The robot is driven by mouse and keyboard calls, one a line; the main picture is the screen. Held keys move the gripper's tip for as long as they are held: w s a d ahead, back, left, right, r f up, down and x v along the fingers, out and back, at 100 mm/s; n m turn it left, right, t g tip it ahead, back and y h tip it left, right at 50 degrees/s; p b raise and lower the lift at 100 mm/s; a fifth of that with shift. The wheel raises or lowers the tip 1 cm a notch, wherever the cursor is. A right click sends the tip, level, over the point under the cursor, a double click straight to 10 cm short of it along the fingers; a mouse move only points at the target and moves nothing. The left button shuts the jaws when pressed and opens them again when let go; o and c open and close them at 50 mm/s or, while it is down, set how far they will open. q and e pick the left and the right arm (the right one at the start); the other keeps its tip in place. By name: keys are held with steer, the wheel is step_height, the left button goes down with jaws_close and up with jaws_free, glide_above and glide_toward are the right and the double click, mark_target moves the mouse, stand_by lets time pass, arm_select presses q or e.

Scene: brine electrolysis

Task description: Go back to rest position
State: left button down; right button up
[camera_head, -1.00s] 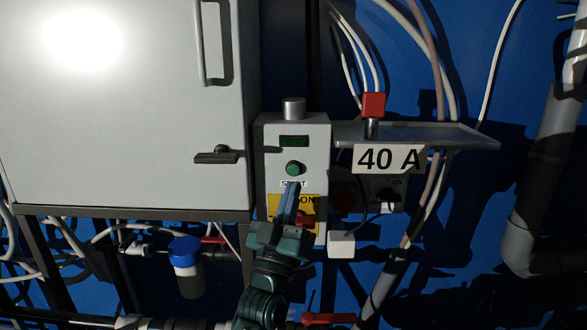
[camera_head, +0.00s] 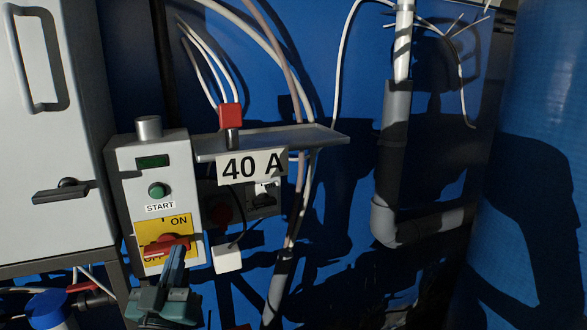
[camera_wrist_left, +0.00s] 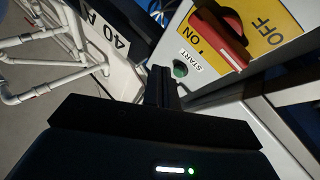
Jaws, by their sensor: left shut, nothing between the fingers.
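My left gripper (camera_head: 177,262) is in the lower left of the head view, its fingers together and pointing up in front of the lower part of the control box (camera_head: 160,190). The box carries a green START button (camera_head: 157,190) and a red rotary switch (camera_head: 163,247) on a yellow ON/OFF plate (camera_head: 178,224). The fingers overlap the switch in the head view. In the left wrist view the closed fingers (camera_wrist_left: 161,85) appear beside the START button (camera_wrist_left: 180,69), apart from the red switch (camera_wrist_left: 222,35). My right gripper is not in view.
A grey cabinet (camera_head: 55,215) stands at the left. A small shelf (camera_head: 300,137) with a "40 A" label (camera_head: 250,165) and a red connector (camera_head: 229,116) is right of the box. A grey pipe (camera_head: 393,150) and a large blue tank (camera_head: 540,150) are farther right.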

arm_select(q)
steer(key=s+d+f+m+g+h, duration=0.25)
steer(key=s+f+g, duration=0.2)
steer(key=f, duration=0.55)
steer(key=s+d+f+m+g+h, duration=0.1)
steer(key=s+d+f+g, duration=0.3)
steer(key=f, duration=0.7)
steer(key=s+d+f+m+g, duration=0.1)
steer(key=s+f+g, duration=0.4)
steer(key=s+f, duration=0.6)
steer(key=shift+s+d+m, duration=0.25)
steer(key=shift+s+m, duration=0.2)
steer(key=shift+s, duration=0.75)
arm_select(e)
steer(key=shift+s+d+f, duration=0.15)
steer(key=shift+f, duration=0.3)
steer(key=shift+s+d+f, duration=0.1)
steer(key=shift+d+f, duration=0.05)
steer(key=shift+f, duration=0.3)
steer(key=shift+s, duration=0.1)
